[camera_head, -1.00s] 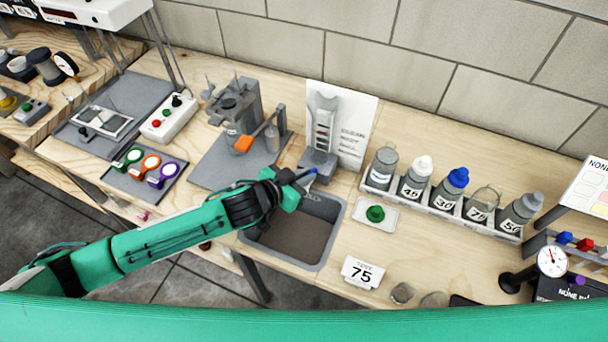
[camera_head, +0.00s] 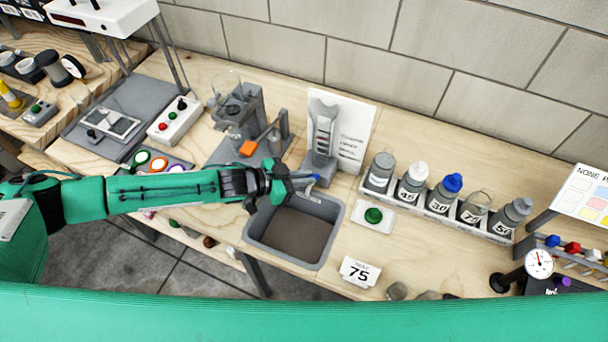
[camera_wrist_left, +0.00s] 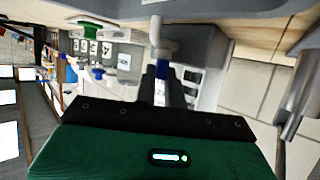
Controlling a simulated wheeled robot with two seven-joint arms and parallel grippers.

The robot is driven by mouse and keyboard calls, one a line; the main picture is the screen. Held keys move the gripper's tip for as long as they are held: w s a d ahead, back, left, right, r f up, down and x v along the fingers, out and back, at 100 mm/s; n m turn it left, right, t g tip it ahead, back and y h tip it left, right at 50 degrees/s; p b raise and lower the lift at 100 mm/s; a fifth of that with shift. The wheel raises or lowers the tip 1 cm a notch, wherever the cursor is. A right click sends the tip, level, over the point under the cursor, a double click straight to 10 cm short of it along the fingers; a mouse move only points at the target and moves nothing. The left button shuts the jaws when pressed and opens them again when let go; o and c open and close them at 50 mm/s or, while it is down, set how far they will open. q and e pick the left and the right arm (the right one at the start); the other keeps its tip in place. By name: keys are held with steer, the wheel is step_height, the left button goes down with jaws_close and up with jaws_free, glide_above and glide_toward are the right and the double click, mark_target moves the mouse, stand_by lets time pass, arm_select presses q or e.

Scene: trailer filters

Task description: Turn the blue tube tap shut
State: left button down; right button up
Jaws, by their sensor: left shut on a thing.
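The blue tap (camera_head: 316,179) is a small handle low on the grey tube stand (camera_head: 322,135), by the back edge of the sink. My left gripper (camera_head: 308,181) reaches in from the left and is shut on the tap. In the left wrist view the two fingers (camera_wrist_left: 163,88) stand on either side of the blue tap (camera_wrist_left: 163,69), with a pale pipe just beyond it. The tap's exact angle is hard to tell, as the fingers cover part of it. My right gripper is not in view.
The grey sink (camera_head: 334,222) lies open below the gripper. A white board (camera_head: 357,140) stands behind the tube. A rack of several bottles (camera_head: 430,207) and a green knob on a plate (camera_head: 373,215) are to the right. A grey stand with an orange part (camera_head: 248,148) is close behind-left.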

arm_select(q)
steer(key=shift+w+r+m+g+h, duration=0.15)
steer(key=shift+m+g+h, duration=0.25)
steer(key=shift+m+g, duration=0.4)
steer(key=c, duration=1.5)
jaws_free()
steer(key=shift+a, duration=0.15)
steer(key=s+a+b, duration=0.1)
steer(key=a, duration=0.3)
steer(key=s+a+b, duration=0.1)
steer(key=a, duration=0.4)
steer(key=s+a+r+b, duration=0.1)
steer(key=a, duration=0.4)
steer(key=shift+s, duration=0.4)
